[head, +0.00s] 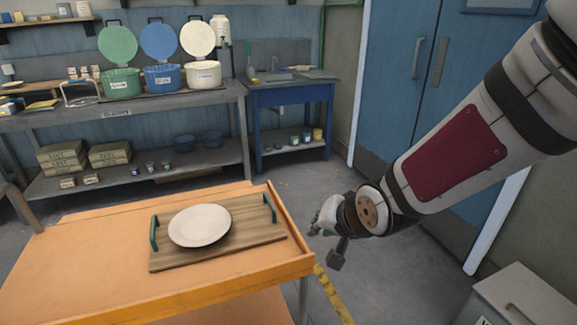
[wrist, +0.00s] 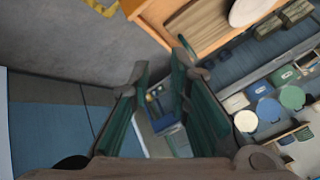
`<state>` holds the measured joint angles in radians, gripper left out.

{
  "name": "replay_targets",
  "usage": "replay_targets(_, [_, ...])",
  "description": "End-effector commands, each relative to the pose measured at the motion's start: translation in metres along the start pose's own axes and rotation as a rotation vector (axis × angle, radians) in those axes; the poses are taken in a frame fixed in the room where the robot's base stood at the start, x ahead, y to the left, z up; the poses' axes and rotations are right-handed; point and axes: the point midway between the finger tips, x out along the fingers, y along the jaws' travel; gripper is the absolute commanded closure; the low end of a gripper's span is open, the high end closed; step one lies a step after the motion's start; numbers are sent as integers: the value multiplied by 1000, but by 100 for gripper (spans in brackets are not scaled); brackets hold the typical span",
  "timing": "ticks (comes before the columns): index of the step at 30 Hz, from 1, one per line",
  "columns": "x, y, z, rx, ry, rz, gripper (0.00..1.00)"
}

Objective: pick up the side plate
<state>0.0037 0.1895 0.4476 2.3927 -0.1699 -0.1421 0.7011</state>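The side plate (head: 199,226) is pale and round and lies flat on a wooden board with green handles (head: 240,250). The board rests on an orange table (head: 90,245). In the wrist view the plate (wrist: 250,10) is cut off by the top edge. My gripper (head: 325,222) is to the right of the table, beyond its right edge and apart from the plate. In the wrist view its two green-padded fingers (wrist: 160,80) stand apart with nothing between them but the distant background.
The table has a raised edge (head: 290,222) on its right side. Behind it stands a grey shelf unit (head: 120,112) with green, blue and white lidded bins. A blue sink cabinet (head: 290,95) is at the back. A grey cabinet (head: 520,295) stands front right. Floor between is clear.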

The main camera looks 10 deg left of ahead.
Motion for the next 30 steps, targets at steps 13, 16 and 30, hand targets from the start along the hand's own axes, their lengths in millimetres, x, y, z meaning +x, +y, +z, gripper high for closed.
replay_targets(13, [146,-96,83,459,-125,-467,82])
replay_targets(16, [155,-108,91,536,-144,-525,82])
replay_targets(30, [204,-148,94,593,-156,-569,82])
